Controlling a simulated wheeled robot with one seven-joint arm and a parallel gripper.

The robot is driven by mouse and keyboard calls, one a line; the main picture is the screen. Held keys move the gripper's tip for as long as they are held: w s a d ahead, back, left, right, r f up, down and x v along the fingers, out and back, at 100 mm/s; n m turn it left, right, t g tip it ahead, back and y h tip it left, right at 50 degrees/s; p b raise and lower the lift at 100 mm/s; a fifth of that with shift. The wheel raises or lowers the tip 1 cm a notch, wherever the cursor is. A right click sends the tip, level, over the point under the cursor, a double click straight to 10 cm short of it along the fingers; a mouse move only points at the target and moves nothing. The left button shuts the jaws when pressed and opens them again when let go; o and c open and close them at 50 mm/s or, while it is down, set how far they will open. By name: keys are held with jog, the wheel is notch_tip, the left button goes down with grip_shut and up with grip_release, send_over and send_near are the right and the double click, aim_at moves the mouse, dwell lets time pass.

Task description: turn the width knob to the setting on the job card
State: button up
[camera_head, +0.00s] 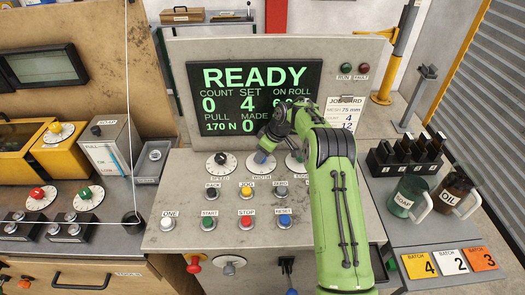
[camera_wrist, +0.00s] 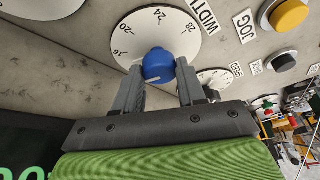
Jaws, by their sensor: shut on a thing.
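The width knob is blue and sits on a white dial (camera_wrist: 185,22) marked 16 to 28 in the wrist view. The blue knob (camera_wrist: 158,66) lies between the two grey fingers of my gripper (camera_wrist: 158,88), which is shut on it. In the head view the knob (camera_head: 262,158) shows in part below my gripper (camera_head: 268,140), under the screen. A white line on the knob faces the lower side in the wrist view; the exact setting is unclear.
The screen (camera_head: 250,92) reads READY, SET 4. A speed dial (camera_head: 221,163) is left of the width knob, and another dial is partly hidden by my arm. Rows of buttons (camera_head: 245,220) lie below. Oil and soap mugs (camera_head: 410,195) stand at the right.

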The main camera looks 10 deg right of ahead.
jog(key=shift+n+g+y+p, duration=0.3)
jog(key=shift+n+g+p, duration=0.2)
jog(key=shift+n+p, duration=0.6)
jog(key=shift+w+n, duration=0.1)
jog(key=shift+n, duration=0.4)
jog(key=o, duration=1)
jog(key=shift+o, duration=0.2)
jog(key=p+v, duration=0.1)
jog(key=v, duration=1.4)
jog(key=shift+d+r+p, duration=0.15)
jog(key=shift+r+p, duration=0.15)
jog(key=shift+r, duration=0.1)
